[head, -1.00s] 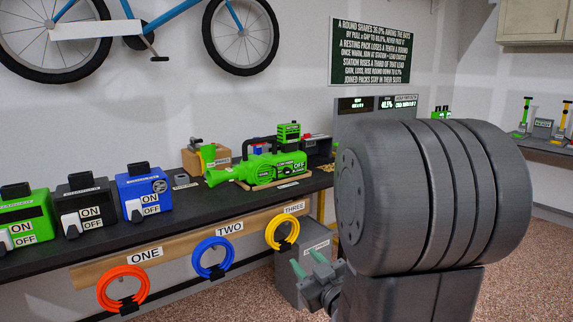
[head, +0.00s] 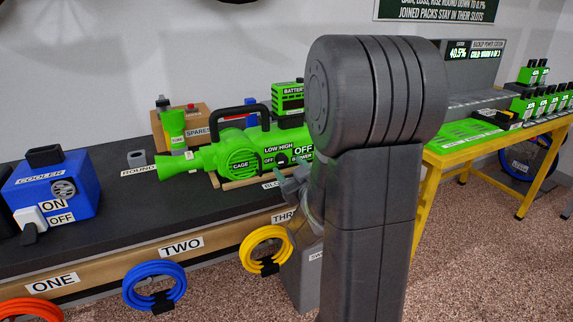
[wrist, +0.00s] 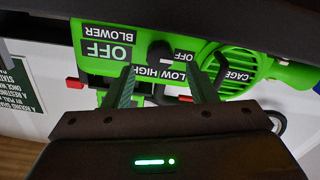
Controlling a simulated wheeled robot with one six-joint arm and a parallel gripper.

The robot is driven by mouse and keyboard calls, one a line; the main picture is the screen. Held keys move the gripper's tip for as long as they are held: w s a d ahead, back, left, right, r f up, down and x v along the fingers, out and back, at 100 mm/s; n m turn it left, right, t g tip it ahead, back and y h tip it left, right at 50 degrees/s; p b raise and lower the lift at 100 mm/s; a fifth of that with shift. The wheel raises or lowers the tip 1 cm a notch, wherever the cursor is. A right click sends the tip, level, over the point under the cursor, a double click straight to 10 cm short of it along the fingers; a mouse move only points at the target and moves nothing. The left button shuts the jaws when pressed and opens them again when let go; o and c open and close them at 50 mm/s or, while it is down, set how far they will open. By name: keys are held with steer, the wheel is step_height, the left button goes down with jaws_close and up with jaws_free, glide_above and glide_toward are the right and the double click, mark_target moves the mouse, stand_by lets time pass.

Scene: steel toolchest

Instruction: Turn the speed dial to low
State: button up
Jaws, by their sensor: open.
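The green blower (head: 235,152) stands on the dark bench and carries LOW, HIGH and OFF labels on its side. The wrist view shows the blower upside down (wrist: 225,70). A dark round knob, apparently the speed dial (wrist: 160,53), sits beside the LOW HIGH label in that view. Its pointer setting cannot be made out. My gripper (head: 290,174) is in front of the blower's labelled side. In the wrist view my gripper (wrist: 160,68) is open and empty, its two fingers apart on either side of the dial's line. Whether they touch the blower cannot be told.
A blue cooler switch box (head: 52,187) stands on the left of the bench. A green battery box (head: 288,97) and a brown spares box (head: 195,122) stand behind the blower. Yellow (head: 262,240) and blue (head: 155,278) hose coils hang on the bench front. A yellow-legged table (head: 432,185) is at right.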

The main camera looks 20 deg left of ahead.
mark_target(282, 160)
steer(key=shift+x, duration=1.4)
steer(key=shift+c, duration=0.4)
steer(key=c, duration=0.9)
steer(key=shift+m+b, duration=1)
steer(key=shift+m, duration=0.2)
steer(key=m+b, duration=0.1)
steer(key=m, duration=0.1)
steer(key=shift+w+m, duration=0.1)
steer(key=shift+m, duration=0.3)
steer(key=m+b, duration=0.1)
steer(key=m, duration=0.5)
steer(key=shift+d+m, duration=0.1)
steer(key=shift+m, duration=0.2)
